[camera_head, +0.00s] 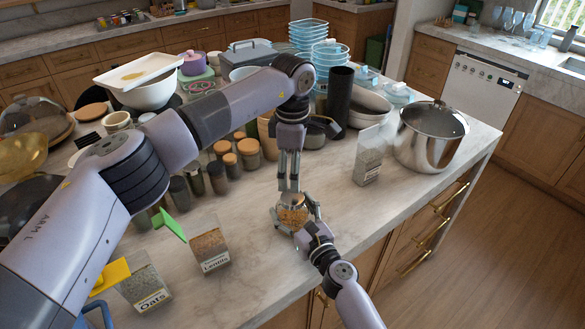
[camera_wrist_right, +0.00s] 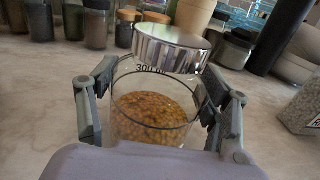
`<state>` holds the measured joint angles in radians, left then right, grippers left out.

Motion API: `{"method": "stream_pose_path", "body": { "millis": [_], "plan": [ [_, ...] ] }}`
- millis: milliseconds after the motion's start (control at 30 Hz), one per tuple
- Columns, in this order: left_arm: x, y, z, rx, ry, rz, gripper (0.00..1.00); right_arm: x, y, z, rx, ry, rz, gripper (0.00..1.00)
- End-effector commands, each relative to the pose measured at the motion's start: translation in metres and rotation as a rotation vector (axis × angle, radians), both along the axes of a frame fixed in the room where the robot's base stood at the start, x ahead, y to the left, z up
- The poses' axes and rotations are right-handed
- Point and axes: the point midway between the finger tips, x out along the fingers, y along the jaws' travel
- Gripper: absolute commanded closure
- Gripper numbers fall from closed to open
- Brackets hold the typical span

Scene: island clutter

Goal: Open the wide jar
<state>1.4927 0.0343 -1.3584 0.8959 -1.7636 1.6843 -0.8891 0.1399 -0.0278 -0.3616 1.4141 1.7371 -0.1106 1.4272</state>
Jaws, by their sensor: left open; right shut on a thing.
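The wide jar (camera_wrist_right: 155,112) is clear glass, partly filled with orange-brown lentil-like grains and marked "300 ml". My right gripper (camera_wrist_right: 160,110) is shut around its sides, near the counter's front edge; the jar also shows in the head view (camera_head: 293,217). A shiny silver lid (camera_wrist_right: 172,48) is at the jar's top, tilted and shifted right in the wrist view. I cannot tell whether it still touches the rim. My left gripper (camera_head: 289,187) is open and points down just above the jar. Its fingertips partly hide the lid in the head view.
Spice jars with wooden lids (camera_head: 249,153) stand behind the jar. Containers of lentils (camera_head: 209,247) and oats (camera_head: 144,287) stand at left, a grain container (camera_head: 368,160) at right, beside a steel pot (camera_head: 428,140). The counter right of the jar is clear.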

Motion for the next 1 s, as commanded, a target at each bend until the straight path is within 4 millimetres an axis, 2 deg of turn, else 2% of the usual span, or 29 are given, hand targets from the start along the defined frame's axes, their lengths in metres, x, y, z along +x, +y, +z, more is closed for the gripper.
{"method": "stream_pose_path", "body": {
  "millis": [300, 600, 800, 1000],
  "plan": [
    [-0.0002, -0.0003, -0.0001, 0.0, 0.0, -0.661, 0.29, 0.0002, 0.0002, 0.0009, 0.0, -0.001, 0.0, 1.0],
    [-0.0002, -0.0003, -0.0001, 0.0, 0.0, -1.251, 0.29, 0.0002, 0.0002, 0.0009, 0.001, -0.002, 0.0, 1.0],
    [-0.0002, -0.0003, -0.0001, 0.0, 0.001, -1.492, 0.29, 0.0002, 0.0002, 0.0009, 0.0, -0.001, 0.0, 1.0],
    [-0.0005, 0.0, -0.0066, -0.001, 0.002, -1.569, 0.29, 0.0002, 0.0002, 0.0008, 0.001, -0.002, 0.0, 1.0]
  ]
}}
